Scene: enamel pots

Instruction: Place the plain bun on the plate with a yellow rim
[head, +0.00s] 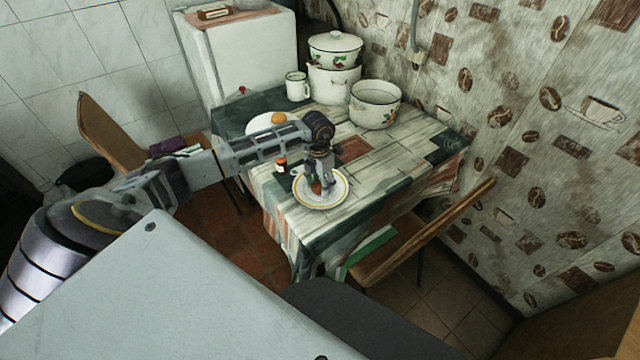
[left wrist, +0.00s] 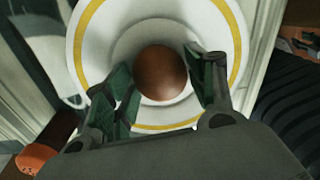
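The plate with a yellow rim (head: 341,198) lies near the front corner of the table, and it fills much of the left wrist view (left wrist: 236,62). A smooth round brown bun (left wrist: 161,74) rests in its middle; in the head view the bun (head: 316,187) is partly hidden by the fingers. My left gripper (head: 321,184) points down over the plate. Its fingers (left wrist: 157,68) stand apart on either side of the bun, with a small gap seen at the right finger; contact at the left finger is unclear. My right gripper is in neither view.
A white plate (head: 257,124) with a golden round item (head: 278,118) lies further back, partly behind my left arm. A small jar (head: 281,166) stands left of the yellow-rimmed plate. Enamel pots (head: 375,108) and a mug (head: 297,87) stand at the back. A chair (head: 425,235) is at the right.

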